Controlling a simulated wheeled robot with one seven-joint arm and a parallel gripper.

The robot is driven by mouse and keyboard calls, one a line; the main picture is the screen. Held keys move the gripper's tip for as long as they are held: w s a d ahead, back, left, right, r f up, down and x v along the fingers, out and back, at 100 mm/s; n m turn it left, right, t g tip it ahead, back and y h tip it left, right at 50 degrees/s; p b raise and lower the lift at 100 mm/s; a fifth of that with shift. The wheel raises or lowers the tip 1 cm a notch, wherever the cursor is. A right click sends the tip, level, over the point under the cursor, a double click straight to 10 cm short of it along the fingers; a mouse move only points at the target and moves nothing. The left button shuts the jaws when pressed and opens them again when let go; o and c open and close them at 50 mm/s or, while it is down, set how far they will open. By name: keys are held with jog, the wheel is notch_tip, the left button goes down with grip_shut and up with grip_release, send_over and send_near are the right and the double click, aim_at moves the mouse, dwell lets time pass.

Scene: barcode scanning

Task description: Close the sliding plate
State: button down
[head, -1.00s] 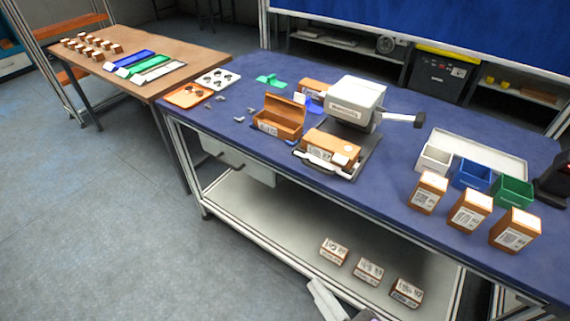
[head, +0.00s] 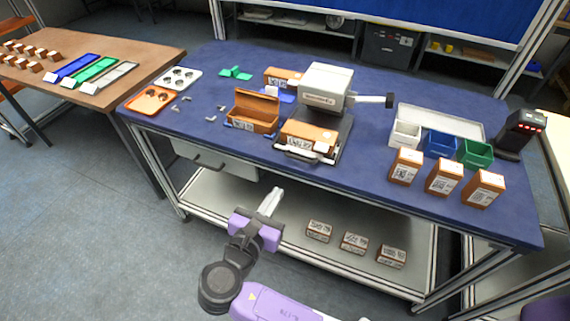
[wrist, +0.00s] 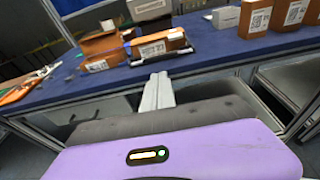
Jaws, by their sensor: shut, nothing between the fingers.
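The grey and white machine (head: 326,88) stands on the blue table. Its dark sliding plate (head: 345,138) sticks out toward the front edge, with a brown labelled box (head: 310,134) on it and a handle (head: 297,155) at its front. The plate also shows in the wrist view (wrist: 193,51), under the box (wrist: 160,44). My gripper (head: 274,194) is shut and empty. It is in front of the table, apart from the plate and, in the head view, below its handle. In the wrist view its fingers (wrist: 158,92) point toward the table edge below the plate.
An open brown box (head: 253,110) stands left of the plate. A lever (head: 374,100) sticks out on the machine's right. Bins (head: 440,143), several labelled boxes (head: 444,177) and a scanner (head: 521,133) are at the right. A lower shelf (head: 290,238) holds small boxes.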

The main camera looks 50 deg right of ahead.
jog(key=p, duration=0.2)
send_near(308, 140)
jog(key=f, duration=0.2)
jog(key=w+f, duration=0.1)
jog(key=f, duration=0.1)
jog(key=shift+d, duration=0.2)
jog(key=shift+r, duration=0.1)
jog(key=x, duration=0.4)
jog(key=r+x, duration=0.1)
jog(key=x, duration=0.3)
jog(key=r+x, duration=0.1)
jog(key=x, duration=0.3)
jog(key=shift+d+r, duration=0.15)
jog(key=shift+d, duration=0.2)
jog(key=shift+d+r, duration=0.15)
jog(key=shift+d, duration=0.1)
jog(key=shift+r, duration=0.1)
